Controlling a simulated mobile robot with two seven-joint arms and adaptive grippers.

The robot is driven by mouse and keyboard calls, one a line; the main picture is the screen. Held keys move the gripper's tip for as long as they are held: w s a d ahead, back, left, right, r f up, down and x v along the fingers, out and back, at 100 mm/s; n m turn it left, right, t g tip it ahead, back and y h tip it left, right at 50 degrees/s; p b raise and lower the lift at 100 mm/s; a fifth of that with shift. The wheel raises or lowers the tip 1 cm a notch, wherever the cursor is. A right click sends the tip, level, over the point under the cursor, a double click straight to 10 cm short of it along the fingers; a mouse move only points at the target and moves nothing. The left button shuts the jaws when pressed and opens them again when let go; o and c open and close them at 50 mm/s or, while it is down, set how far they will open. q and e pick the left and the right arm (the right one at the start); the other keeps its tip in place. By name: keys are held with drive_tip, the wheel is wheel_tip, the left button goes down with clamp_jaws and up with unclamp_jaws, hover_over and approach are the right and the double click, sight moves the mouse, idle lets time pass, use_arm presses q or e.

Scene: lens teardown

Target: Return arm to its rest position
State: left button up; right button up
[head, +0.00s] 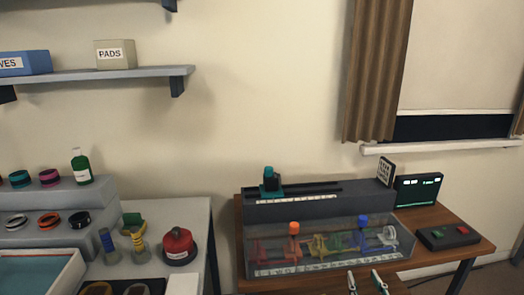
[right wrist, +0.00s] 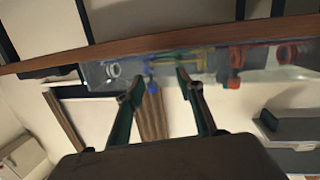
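My right gripper (head: 366,281) shows at the bottom edge of the head view, in front of the wooden bench (head: 452,230). Only its two fingertips show there, and they stand apart. In the right wrist view the same gripper (right wrist: 158,84) is open, with nothing between its fingers. A clear case (head: 320,262) with coloured parts inside stands on the bench just beyond it. The case also shows past the fingers in the right wrist view (right wrist: 270,74). My left gripper is not in view.
A control box (head: 446,237) with buttons and a small screen (head: 418,190) stand at the bench's right. On the left, a grey table holds stepped stands with coloured rings, a green bottle (head: 81,167) and a red container (head: 178,246). A gap separates table and bench.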

drive_tip(key=s+a+f+n+g+y, duration=0.2)
drive_tip(key=s+a+f, duration=0.3)
drive_tip(key=s+f, duration=0.6)
drive_tip(key=s+a+f+n+g+y, duration=0.2)
drive_tip(key=s+a+f+g, duration=0.2)
drive_tip(key=s+f, duration=0.6)
drive_tip(key=shift+s+a+f+n, duration=0.35)
drive_tip(key=shift+s+n, duration=0.05)
drive_tip(key=shift+s, duration=0.75)
